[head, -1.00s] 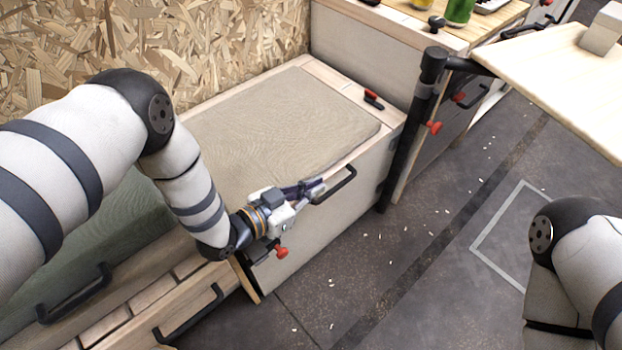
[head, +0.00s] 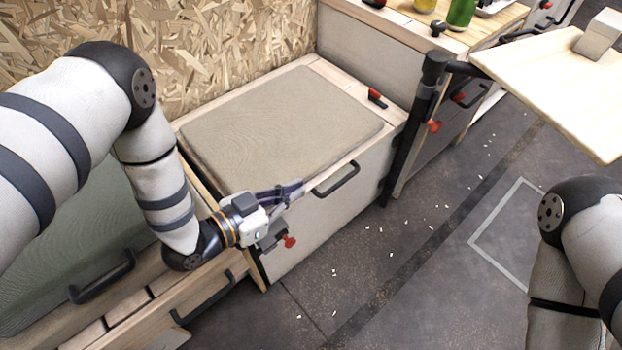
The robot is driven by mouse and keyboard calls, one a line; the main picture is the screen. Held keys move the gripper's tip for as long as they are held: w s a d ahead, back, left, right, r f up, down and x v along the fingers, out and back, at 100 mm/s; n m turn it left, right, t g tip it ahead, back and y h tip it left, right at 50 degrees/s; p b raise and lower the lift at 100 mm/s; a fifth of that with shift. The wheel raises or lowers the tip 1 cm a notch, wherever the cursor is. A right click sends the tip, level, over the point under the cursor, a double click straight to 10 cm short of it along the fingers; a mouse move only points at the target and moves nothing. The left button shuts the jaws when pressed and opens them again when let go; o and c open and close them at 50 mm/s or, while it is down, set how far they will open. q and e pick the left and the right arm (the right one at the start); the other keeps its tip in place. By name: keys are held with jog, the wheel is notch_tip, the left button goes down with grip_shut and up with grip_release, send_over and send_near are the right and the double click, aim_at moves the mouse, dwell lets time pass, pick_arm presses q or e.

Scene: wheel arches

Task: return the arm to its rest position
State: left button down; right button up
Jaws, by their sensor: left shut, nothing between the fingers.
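My left arm (head: 160,180) comes in from the left and bends down at its elbow. Its gripper (head: 296,190) is shut and empty, pointing right. In the picture it lies over the front edge of the cushioned bench box (head: 270,130), just left of the box's black handle (head: 336,180). A small gap shows between fingertips and handle. My right arm (head: 575,240) shows at the lower right edge; its gripper is out of view.
A wooden tabletop (head: 545,85) on a black post (head: 408,130) stands at the right, with a grey block (head: 600,35) on it. A counter with bottles is at the back. The grey floor (head: 400,270) has small white scraps.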

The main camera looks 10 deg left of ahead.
pick_arm(q)
jog(key=s+a+f+n+g+y+p, duration=0.2)
jog(key=s+a+g+y+p, duration=0.1)
jog(key=s, duration=0.5)
jog(key=s+a+f+n+g+y+p, duration=0.1)
jog(key=s+a+n+g+y+p, duration=0.15)
jog(key=s, duration=0.55)
jog(key=s+a+r+n+g+y+p, duration=0.1)
jog(key=s+a+r+g, duration=0.1)
jog(key=s, duration=0.5)
jog(key=s+a+r+n+g+y+p, duration=0.1)
jog(key=s+g, duration=0.3)
jog(key=s, duration=0.4)
jog(key=s+a+r+n+g+y+p, duration=0.1)
jog(key=s+a+r+g+y, duration=0.1)
jog(key=s, duration=0.6)
jog(key=shift+a+r+g, duration=0.3)
jog(key=shift+a+g, duration=0.05)
jog(key=shift+g, duration=0.2)
pick_arm(e)
jog(key=w+r+t, duration=0.3)
jog(key=w+r, duration=0.5)
jog(key=r, duration=0.1)
jog(key=shift+r, duration=0.25)
pick_arm(q)
jog(key=shift+w, duration=0.1)
pick_arm(e)
jog(key=shift+w, duration=0.1)
